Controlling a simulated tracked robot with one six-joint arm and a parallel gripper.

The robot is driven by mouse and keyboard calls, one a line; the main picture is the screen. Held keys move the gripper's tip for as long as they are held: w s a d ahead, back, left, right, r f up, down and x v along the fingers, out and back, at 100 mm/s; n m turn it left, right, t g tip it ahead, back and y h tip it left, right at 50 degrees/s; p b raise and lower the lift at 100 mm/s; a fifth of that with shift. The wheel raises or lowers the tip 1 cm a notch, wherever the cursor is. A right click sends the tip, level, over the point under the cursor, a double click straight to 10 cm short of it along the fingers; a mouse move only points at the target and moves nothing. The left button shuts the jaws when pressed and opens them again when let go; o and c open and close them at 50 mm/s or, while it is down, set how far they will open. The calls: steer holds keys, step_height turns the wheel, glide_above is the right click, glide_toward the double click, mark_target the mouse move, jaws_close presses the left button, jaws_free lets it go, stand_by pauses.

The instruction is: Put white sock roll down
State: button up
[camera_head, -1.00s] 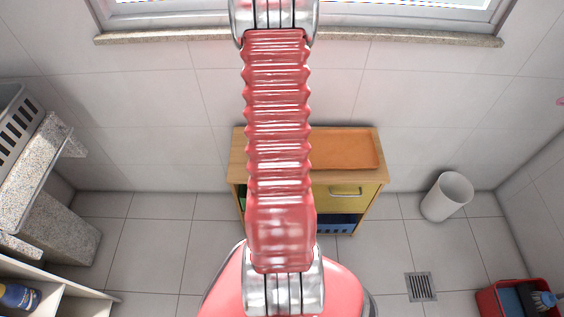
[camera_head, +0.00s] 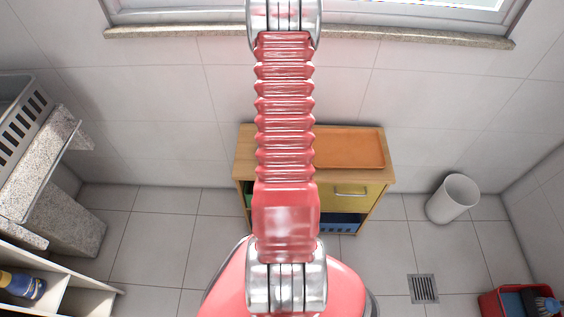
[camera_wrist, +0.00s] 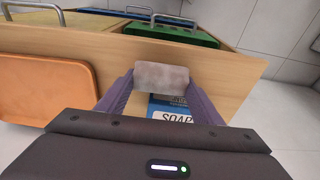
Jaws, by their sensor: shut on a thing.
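The white sock roll (camera_wrist: 162,74) looks greyish-white in the wrist view. It is held between the two purple fingers of my gripper (camera_wrist: 161,82), which is shut on it. Behind and below the roll is the wooden cabinet top (camera_wrist: 222,68). I cannot tell whether the roll touches that top. In the head view my arm hides the gripper and the roll.
A blue-and-white soap box (camera_wrist: 173,110) shows just below the roll, partly hidden by my gripper. An orange tray (camera_head: 350,149) lies on the cabinet (camera_head: 243,160). A white bin (camera_head: 453,198) stands to its right. A floor drain (camera_head: 423,288) is in front.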

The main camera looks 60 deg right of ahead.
steer(key=shift+f, duration=0.35)
steer(key=o, duration=1)
steer(key=shift+f, duration=0.1)
steer(key=shift+s+a+r, duration=0.15)
steer(key=shift+a+r, duration=0.1)
steer(key=shift+r, duration=1.75)
steer(key=shift+s+a+r, duration=0.1)
steer(key=shift+a+r, duration=0.2)
steer(key=shift+r, duration=1.75)
steer(key=shift+s+a+r, duration=0.15)
steer(key=shift+a+r, duration=0.1)
steer(key=shift+r, duration=1.75)
